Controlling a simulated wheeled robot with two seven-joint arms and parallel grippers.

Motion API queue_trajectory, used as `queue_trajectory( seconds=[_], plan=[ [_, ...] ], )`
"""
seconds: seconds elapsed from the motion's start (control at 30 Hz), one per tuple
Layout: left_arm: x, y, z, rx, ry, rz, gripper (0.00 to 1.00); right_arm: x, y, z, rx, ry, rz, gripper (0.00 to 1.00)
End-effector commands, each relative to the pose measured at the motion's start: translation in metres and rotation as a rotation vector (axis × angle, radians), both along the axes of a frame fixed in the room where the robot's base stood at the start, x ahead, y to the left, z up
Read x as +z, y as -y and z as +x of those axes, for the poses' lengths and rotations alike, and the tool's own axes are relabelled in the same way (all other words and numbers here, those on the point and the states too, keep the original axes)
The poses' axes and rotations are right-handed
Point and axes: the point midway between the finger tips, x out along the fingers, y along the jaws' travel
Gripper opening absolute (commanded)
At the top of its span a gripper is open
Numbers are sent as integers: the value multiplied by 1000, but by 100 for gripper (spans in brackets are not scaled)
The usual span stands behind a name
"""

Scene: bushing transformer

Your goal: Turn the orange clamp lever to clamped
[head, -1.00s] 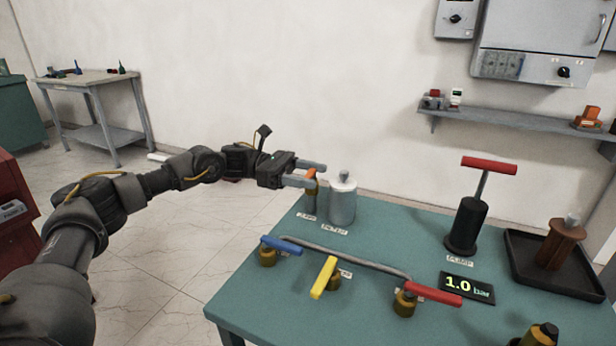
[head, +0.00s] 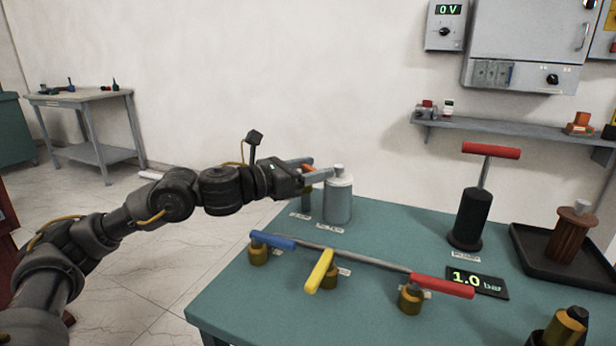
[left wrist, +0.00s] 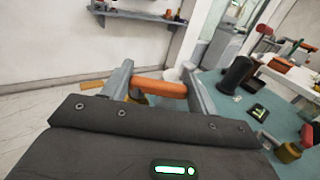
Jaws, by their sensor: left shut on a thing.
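The orange clamp lever (left wrist: 160,88) lies between the two fingers of my left gripper (left wrist: 160,84) in the left wrist view, and the fingers are shut on it. In the head view, my left gripper (head: 318,168) is at the back left of the green table, and only a small orange part of the lever (head: 307,167) shows behind the fingers. The lever's post is partly hidden by the gripper. A grey-white cylinder (head: 338,200) stands just right of the lever. My right gripper is not in view.
On the green table (head: 240,300) are a blue valve handle (head: 272,240), a yellow one (head: 319,271) and a red one (head: 442,286), joined by a pipe. A black pump (head: 468,220) with a red handle stands right of them, beside a dark tray (head: 530,262).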

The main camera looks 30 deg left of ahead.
Motion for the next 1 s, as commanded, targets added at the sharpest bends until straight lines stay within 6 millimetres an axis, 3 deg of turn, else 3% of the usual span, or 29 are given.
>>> queue_trajectory(
  seconds=[0.5,1.0],
  plan=[
    [-1,5,8,307,-3,1,38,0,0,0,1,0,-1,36],
    [0,4,10,333,-3,-4,38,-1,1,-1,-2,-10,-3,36]
  ],
)
